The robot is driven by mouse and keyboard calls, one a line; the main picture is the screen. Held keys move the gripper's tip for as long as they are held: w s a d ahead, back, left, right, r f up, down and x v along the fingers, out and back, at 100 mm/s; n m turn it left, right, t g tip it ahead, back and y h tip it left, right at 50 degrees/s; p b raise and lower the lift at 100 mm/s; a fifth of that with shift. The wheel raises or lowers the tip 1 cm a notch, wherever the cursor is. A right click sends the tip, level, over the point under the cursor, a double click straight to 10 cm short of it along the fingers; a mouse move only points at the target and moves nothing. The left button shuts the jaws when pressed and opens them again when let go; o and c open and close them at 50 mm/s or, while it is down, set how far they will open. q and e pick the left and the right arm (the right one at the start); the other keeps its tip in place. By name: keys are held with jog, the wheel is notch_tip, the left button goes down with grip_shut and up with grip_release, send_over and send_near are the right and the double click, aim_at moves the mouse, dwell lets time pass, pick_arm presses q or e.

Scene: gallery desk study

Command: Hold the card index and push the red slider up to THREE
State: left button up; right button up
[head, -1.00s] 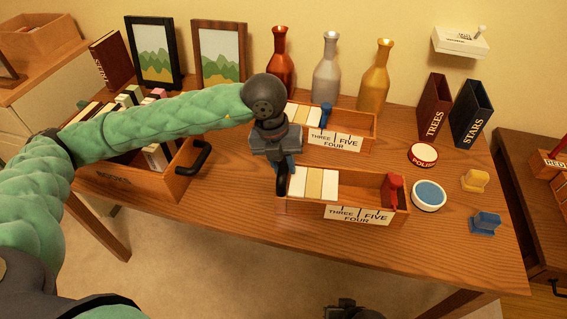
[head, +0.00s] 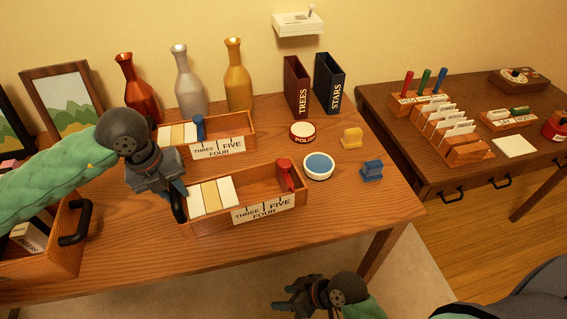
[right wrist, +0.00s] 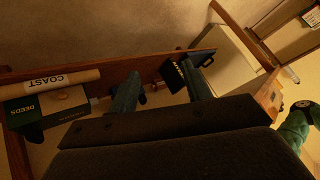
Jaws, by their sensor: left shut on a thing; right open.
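The front card index (head: 262,196) is an open wooden box on the desk, with several white and tan cards (head: 211,195) at its left end. Its red slider (head: 285,174) stands upright at the right end, right of the FIVE mark. The front label (head: 263,209) reads THREE, FOUR, FIVE from left to right. My left gripper (head: 180,207) is shut on the left end of this card index; its fingers partly hide that end. My right gripper (head: 283,296) is open and empty, low in front of the desk. Its open fingers show in the right wrist view (right wrist: 160,92).
A second card index (head: 235,140) with a blue slider (head: 198,127) stands behind. Bare desk lies in front of the front box.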

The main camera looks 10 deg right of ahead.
jog(key=d+r+n+y, duration=0.3)
jog(key=r+n+y, duration=0.3)
jog(key=r, duration=0.6)
jog(key=m+t, duration=0.2)
jog(key=t, duration=0.5)
send_near(285, 163)
jog(key=x, duration=1)
jog(key=shift+f, duration=0.25)
